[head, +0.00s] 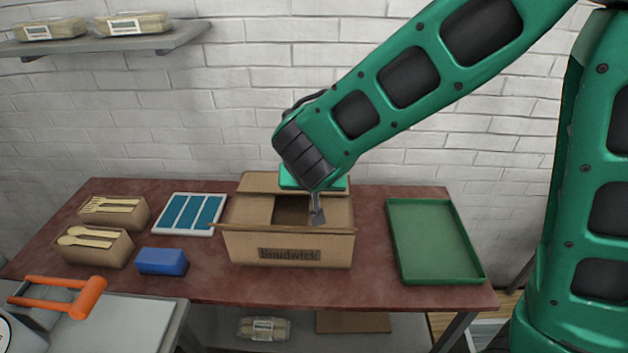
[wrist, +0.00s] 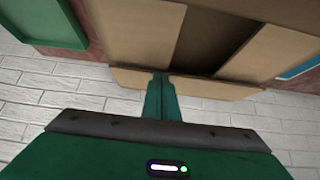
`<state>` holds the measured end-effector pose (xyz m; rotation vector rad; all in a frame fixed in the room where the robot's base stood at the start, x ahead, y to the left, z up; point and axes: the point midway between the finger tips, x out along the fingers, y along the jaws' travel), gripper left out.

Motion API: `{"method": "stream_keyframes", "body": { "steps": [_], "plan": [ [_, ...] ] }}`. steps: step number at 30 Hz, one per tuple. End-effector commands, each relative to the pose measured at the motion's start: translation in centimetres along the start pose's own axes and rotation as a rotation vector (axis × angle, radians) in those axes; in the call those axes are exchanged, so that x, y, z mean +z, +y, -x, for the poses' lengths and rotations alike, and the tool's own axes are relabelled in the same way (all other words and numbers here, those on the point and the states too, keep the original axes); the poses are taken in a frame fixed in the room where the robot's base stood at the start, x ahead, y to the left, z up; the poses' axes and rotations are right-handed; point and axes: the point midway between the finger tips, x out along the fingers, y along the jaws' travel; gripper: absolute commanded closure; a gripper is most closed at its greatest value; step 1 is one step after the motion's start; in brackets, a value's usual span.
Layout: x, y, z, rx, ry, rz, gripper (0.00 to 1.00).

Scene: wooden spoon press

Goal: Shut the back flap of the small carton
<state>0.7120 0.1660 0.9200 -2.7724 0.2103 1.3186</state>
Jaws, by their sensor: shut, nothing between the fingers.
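The small brown carton (head: 245,248) stands on the table with dark print on its front. Its left side flap (head: 247,210) and right side flap (head: 340,212) lie folded inward, with a dark gap between them. The back flap (head: 260,183) stands open along the far edge; it also shows at the bottom of the carton in the wrist view (wrist: 215,88). My gripper (head: 317,215) is shut and empty over the carton's right half. In the wrist view its fingertips (wrist: 161,76) overlap the back flap; I cannot tell whether they touch it.
A green tray (head: 435,240) lies right of the carton. To the left are a blue block (head: 162,261), a blue-and-white panel (head: 190,214) and two boxes of wooden cutlery (head: 95,250). A white brick wall (head: 240,120) rises behind the table (head: 210,285).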

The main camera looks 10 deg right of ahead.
Motion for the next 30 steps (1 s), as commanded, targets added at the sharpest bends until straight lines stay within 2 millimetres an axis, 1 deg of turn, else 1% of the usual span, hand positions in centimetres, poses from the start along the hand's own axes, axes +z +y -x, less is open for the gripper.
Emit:
{"method": "stream_keyframes", "body": {
  "steps": [4,13,23,30],
  "plan": [
    [0.44,-0.02,-0.22,0.0,0.0,0.002,1.0],
    [0.58,-0.01,-0.29,-0.001,0.0,0.0,1.0],
    [0.51,-0.01,-0.24,-0.001,0.0,0.0,1.0],
    [-0.02,0.0,0.37,-0.001,0.001,-0.001,1.0]
  ]
}}
